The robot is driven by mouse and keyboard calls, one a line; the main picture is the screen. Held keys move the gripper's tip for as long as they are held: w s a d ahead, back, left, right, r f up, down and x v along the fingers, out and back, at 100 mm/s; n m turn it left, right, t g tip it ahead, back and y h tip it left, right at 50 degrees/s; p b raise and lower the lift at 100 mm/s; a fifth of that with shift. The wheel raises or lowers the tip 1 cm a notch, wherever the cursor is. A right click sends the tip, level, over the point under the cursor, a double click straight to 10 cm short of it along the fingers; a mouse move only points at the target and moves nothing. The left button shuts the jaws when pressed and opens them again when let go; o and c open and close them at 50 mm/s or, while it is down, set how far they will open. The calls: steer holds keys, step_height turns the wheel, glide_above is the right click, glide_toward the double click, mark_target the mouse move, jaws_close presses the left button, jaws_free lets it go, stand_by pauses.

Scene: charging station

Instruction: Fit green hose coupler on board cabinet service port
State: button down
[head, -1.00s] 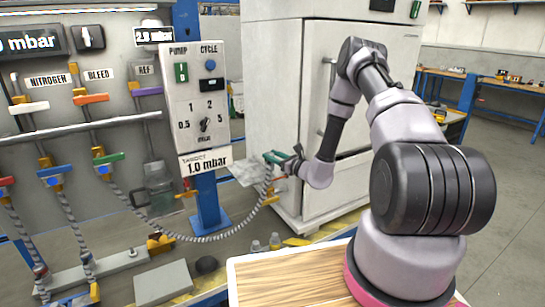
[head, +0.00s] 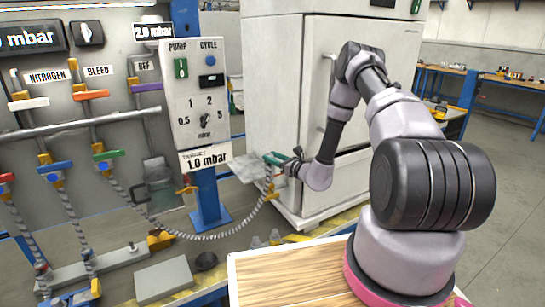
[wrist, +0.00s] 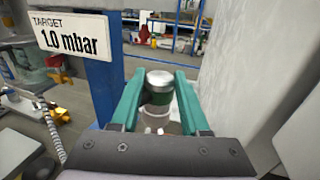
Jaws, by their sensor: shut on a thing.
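My gripper (head: 277,160) is in front of the white cabinet (head: 275,95), at the end of my arm. In the wrist view its two teal fingers (wrist: 158,78) are closed around the green hose coupler (wrist: 160,98). A grey ribbed hose (head: 205,238) hangs in a loop from the green-handled valve (head: 105,153) on the board to my gripper. I cannot make out the service port in either view.
The control box (head: 197,95) and its blue post (head: 207,195) stand left of my gripper. The "1.0 mbar" sign (wrist: 68,37) is close on the left in the wrist view. A wooden top (head: 285,275) lies below my arm.

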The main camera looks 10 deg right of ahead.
steer(key=shift+f, duration=1.5)
steer(key=shift+c, duration=1.6)
jaws_free()
steer(key=v, duration=1)
steer(key=shift+s+d, duration=0.2)
steer(key=shift+s, duration=0.15)
